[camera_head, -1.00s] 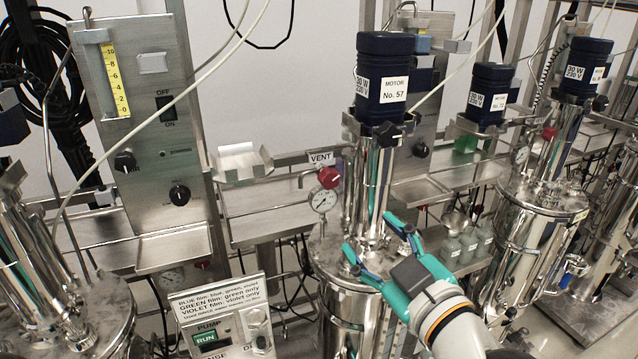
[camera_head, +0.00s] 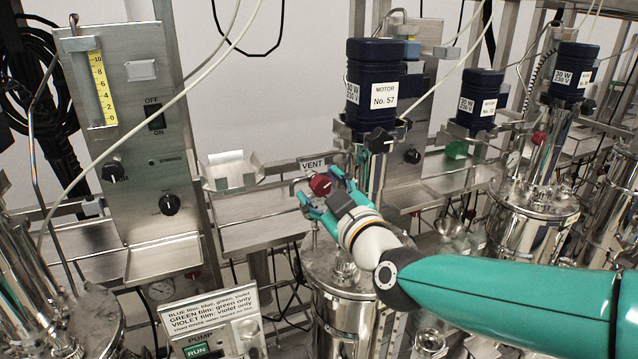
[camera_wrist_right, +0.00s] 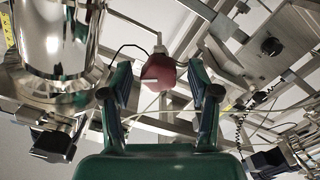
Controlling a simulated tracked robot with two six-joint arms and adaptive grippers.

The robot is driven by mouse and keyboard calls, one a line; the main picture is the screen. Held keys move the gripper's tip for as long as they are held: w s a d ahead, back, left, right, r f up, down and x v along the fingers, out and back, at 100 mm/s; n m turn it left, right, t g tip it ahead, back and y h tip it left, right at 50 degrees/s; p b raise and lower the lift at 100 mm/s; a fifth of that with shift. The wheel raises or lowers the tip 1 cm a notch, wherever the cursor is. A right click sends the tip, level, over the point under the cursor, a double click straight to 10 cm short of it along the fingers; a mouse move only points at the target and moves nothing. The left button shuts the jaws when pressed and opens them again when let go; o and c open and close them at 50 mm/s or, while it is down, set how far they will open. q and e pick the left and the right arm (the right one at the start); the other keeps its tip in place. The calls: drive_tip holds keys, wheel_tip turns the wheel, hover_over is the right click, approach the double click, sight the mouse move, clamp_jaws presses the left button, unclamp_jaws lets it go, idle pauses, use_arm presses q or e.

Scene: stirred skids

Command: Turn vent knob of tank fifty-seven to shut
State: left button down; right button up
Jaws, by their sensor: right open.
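The red vent knob (camera_head: 320,185) sits under the white VENT label (camera_head: 312,165), beside the tank marked MOTOR No. 57 (camera_head: 384,96). My right gripper (camera_head: 320,194) is open, its teal fingers at the knob, one on each side in the picture. In the right wrist view the red knob (camera_wrist_right: 158,72) with a white pointer mark shows between the open fingertips (camera_wrist_right: 160,80), with gaps on both sides. Contact is not visible. The gauge below the knob is hidden behind my gripper. My left gripper is not in view.
A control panel (camera_head: 135,150) with black knobs stands to the left, with a small steel tray (camera_head: 232,172) beside it. A pump box (camera_head: 215,320) is at the lower left. More tanks (camera_head: 535,205) stand to the right. Thin hoses cross the upper area.

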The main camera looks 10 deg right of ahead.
drive_tip(key=shift+w+a, duration=0.15)
drive_tip(key=shift+w, duration=0.65)
drive_tip(key=shift+c, duration=0.4)
clamp_jaws()
